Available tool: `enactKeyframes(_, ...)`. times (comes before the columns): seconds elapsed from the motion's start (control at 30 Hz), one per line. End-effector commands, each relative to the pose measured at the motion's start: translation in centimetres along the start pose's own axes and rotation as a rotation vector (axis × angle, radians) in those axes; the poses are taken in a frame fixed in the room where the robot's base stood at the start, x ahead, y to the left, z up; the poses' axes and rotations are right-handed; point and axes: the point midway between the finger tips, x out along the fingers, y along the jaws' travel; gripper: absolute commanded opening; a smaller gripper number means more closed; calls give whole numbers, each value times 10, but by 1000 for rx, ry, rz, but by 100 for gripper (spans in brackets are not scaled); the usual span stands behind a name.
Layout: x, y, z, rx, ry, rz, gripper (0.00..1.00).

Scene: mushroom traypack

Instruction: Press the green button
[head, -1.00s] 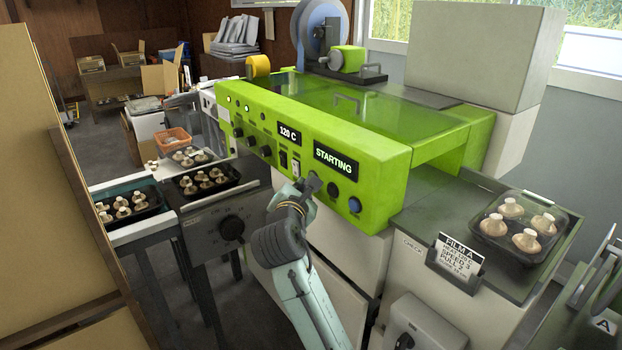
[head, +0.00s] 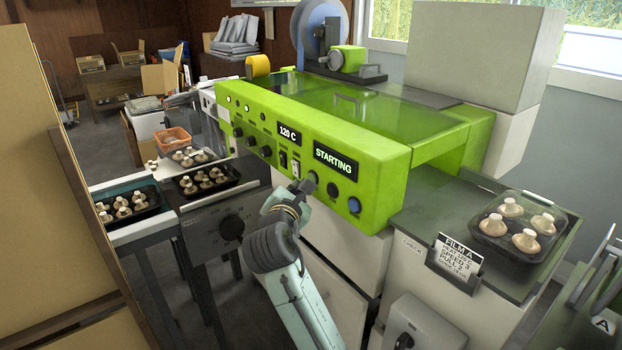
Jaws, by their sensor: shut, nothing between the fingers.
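The lime-green machine's front panel (head: 380,178) carries a lit display reading "STARTING" (head: 336,160). Below it are a dark round button (head: 313,177), another dark round button (head: 333,190) and a blue button (head: 354,205). I cannot make out which button is green. My gripper (head: 304,187) is shut and empty, just in front of the panel's lower edge, below and left of the first dark button. It looks slightly apart from that button, though the depth is hard to judge.
A second display reads "120 C" (head: 289,134), with switches below it (head: 296,168). Black knobs sit further left. A mushroom tray (head: 490,232) stands on the right counter beside a "FILM A" card (head: 459,256). A tan board (head: 50,180) rises at the left.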

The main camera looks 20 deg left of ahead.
Motion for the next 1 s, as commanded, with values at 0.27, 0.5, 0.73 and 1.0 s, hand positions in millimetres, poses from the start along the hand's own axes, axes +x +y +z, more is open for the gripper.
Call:
enactKeyframes(0.27,-10,8,-8,0,2,1,0)
enactKeyframes(0.5,-27,20,-20,-1,2,1,0)
enactKeyframes(0.73,-35,26,-26,0,0,0,0)
enactKeyframes(1.0,-35,25,-26,0,0,0,0)
